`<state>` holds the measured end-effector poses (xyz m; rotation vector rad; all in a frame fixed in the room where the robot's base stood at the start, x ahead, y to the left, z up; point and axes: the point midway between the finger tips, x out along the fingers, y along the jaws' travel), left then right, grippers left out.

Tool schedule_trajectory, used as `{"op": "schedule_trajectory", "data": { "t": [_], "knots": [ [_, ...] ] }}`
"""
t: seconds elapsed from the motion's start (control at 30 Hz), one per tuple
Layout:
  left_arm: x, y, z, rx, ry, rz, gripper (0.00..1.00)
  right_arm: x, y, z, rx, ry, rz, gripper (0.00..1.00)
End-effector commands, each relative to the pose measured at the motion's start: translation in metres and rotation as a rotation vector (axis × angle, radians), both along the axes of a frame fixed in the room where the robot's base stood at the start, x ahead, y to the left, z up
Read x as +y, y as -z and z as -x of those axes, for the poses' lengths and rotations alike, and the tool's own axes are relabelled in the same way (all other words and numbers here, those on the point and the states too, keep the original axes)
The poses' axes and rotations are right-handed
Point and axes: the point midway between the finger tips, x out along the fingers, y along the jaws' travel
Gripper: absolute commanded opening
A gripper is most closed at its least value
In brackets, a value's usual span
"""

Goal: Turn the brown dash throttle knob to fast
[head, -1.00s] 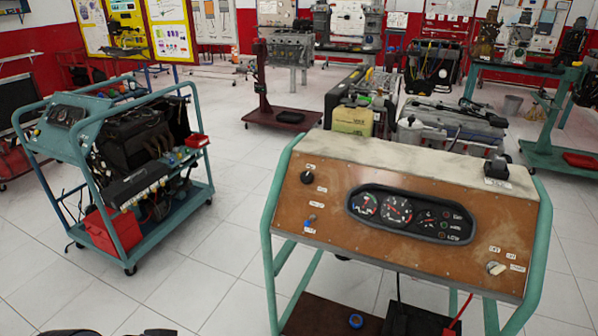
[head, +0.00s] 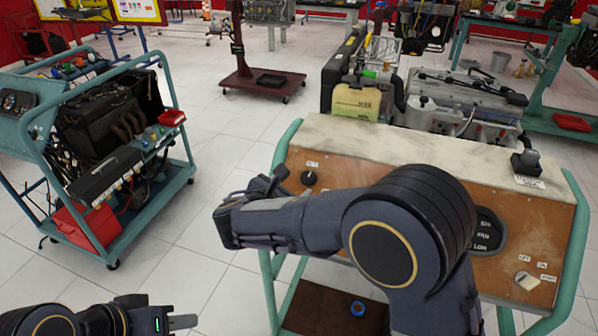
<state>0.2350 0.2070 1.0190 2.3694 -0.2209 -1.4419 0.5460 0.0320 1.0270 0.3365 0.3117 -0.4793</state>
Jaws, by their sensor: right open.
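The brown dash (head: 345,175) is the sloped panel of an engine trainer in the head view. A black knob (head: 309,178) is on its upper left, with a small white label above it that is too small to read surely. A cream knob (head: 526,280) is at its lower right, near labels for off and on. My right arm crosses in front of the dash and covers most of its gauges. My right gripper (head: 268,184) is open, just left of the black knob and apart from it. My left gripper (head: 184,322) is low at the left; its jaw gap is unclear.
A teal engine trainer cart (head: 120,240) with a red box stands at the left. A yellowish tank (head: 357,100) and an engine are behind the dash. The tiled floor between the carts is clear.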

Motion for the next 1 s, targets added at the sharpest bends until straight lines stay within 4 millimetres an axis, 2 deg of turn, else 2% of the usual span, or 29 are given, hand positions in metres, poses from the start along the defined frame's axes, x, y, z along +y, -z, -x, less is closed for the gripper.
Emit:
{"op": "schedule_trajectory", "data": {
  "t": [0.4, 0.6, 0.8, 0.87, 1.0],
  "knots": [
    [0.000, -0.011, 0.000, 0.000, 0.000, 0.000, 0.36, -0.027, 0.023, -0.052, 0.002, 0.006, -0.003, 0.58],
    [0.000, -0.012, 0.000, 0.000, 0.000, 0.000, 0.36, -0.031, 0.027, -0.061, 0.002, 0.006, -0.005, 0.58],
    [0.000, -0.012, 0.000, 0.000, 0.000, 0.000, 0.36, -0.031, 0.027, -0.061, 0.002, 0.006, -0.005, 0.58],
    [0.000, -0.012, 0.000, 0.000, 0.000, 0.000, 0.36, -0.031, 0.027, -0.061, 0.002, 0.006, -0.005, 0.53],
    [0.000, -0.012, 0.000, 0.000, 0.000, 0.000, 0.36, -0.031, 0.027, -0.061, 0.002, 0.006, -0.005, 0.34]
  ]
}}
